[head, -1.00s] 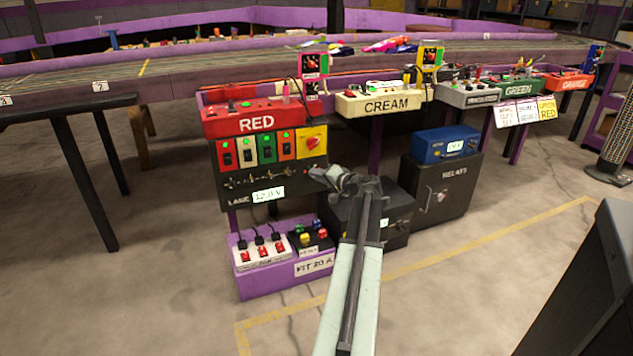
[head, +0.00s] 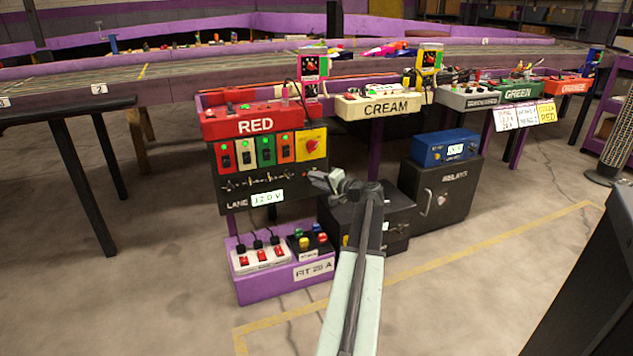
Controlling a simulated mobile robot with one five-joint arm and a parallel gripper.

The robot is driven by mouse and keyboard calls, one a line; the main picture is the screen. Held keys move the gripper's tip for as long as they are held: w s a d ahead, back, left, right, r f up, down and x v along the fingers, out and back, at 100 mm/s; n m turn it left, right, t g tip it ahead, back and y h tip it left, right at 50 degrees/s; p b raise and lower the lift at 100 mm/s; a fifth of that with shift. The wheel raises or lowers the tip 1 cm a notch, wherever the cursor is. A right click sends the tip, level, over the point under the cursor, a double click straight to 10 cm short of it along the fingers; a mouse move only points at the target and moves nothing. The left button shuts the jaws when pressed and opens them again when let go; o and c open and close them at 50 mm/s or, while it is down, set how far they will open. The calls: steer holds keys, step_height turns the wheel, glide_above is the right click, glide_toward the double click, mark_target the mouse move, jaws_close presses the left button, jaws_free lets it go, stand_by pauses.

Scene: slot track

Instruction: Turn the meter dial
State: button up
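The black lane panel (head: 232,192) hangs under the red box (head: 252,122) marked RED. A yellow square with a small red knob (head: 312,143) is at its upper right. Its display (head: 267,197) appears to read 12.0 V. Handheld-like units with red dials stand above, one pink-framed (head: 313,65) and one yellow-framed (head: 430,60). I cannot tell which one the task calls the meter dial. My gripper (head: 319,181) points left, in front of the panel's right edge and below the yellow square, with no clear contact. Its finger gap is too small to make out.
A purple shelf (head: 285,285) with switches and coloured buttons is below the panel. A black box (head: 398,222) stands behind my arm. The relays cabinet (head: 455,195), with a blue meter box (head: 446,147) on top, is to the right.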

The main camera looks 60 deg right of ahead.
steer(key=shift+o, duration=1.2)
steer(key=shift+d, duration=0.1)
steer(key=p+v, duration=0.1)
steer(key=v, duration=0.6)
steer(key=shift+s, duration=0.4)
steer(key=shift+r, duration=0.1)
